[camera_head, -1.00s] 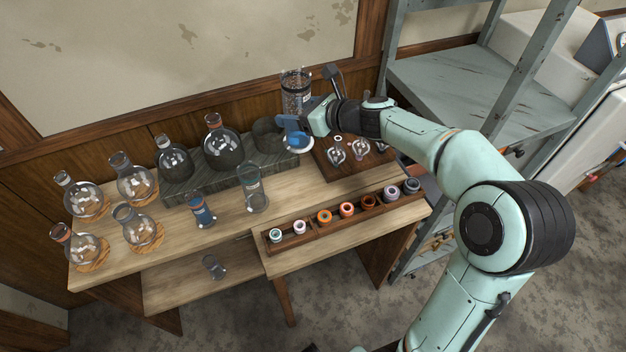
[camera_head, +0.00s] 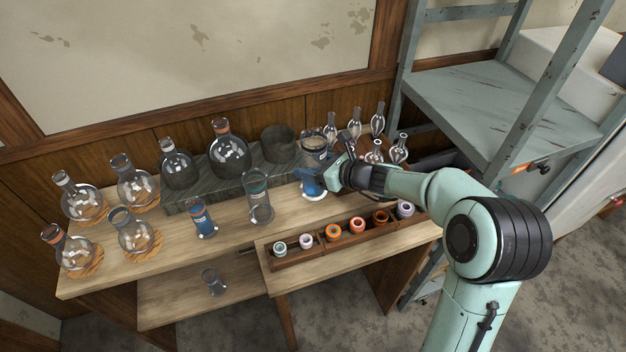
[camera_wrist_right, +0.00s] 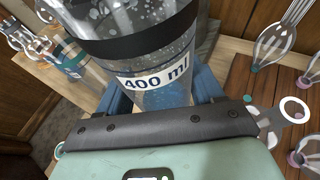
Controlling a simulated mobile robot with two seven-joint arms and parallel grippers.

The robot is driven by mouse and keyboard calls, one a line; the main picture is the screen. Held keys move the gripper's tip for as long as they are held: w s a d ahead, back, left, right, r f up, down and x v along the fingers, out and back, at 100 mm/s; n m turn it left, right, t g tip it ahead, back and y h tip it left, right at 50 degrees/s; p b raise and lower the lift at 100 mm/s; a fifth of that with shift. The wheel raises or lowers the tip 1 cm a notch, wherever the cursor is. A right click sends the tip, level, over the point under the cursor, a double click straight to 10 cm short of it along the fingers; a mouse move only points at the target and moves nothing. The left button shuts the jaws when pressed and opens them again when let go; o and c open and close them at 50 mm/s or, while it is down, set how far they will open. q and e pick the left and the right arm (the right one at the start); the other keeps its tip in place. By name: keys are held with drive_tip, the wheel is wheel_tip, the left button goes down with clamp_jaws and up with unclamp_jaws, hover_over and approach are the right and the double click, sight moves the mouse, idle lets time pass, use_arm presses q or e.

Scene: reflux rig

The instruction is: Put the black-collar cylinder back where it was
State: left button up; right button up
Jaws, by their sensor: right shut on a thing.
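The black-collar cylinder (camera_head: 315,143) is a clear, upright-looking glass vessel, in the head view at the right end of the dark stone block. In the right wrist view, the cylinder (camera_wrist_right: 155,82) shows its black band and a "400 ml" label. My right gripper (camera_head: 312,182) is shut around its lower part with blue fingers, which show on both sides of the glass in the wrist view. The base is close to the table top; I cannot tell whether it touches. My left gripper is not in view.
A tall clear cylinder (camera_head: 258,200) and a blue one (camera_head: 203,219) stand to the left. A rack (camera_head: 290,257) of coloured rings lies in front. Several small glass pieces (camera_head: 375,152) stand right, behind my arm.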

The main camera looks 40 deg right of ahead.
drive_tip(key=shift+f+b, duration=0.6)
drive_tip(key=shift+f, duration=1.45)
drive_tip(key=shift+f, duration=0.1)
drive_tip(key=shift+f, duration=0.15)
drive_tip(key=o, duration=1.4)
drive_tip(key=shift+c, duration=0.2)
drive_tip(key=shift+s+r, duration=0.15)
drive_tip(key=shift+r, duration=0.2)
drive_tip(key=p+v, duration=0.1)
drive_tip(key=v, duration=1)
drive_tip(key=shift+s, duration=0.3)
drive_tip(key=shift+r, duration=0.15)
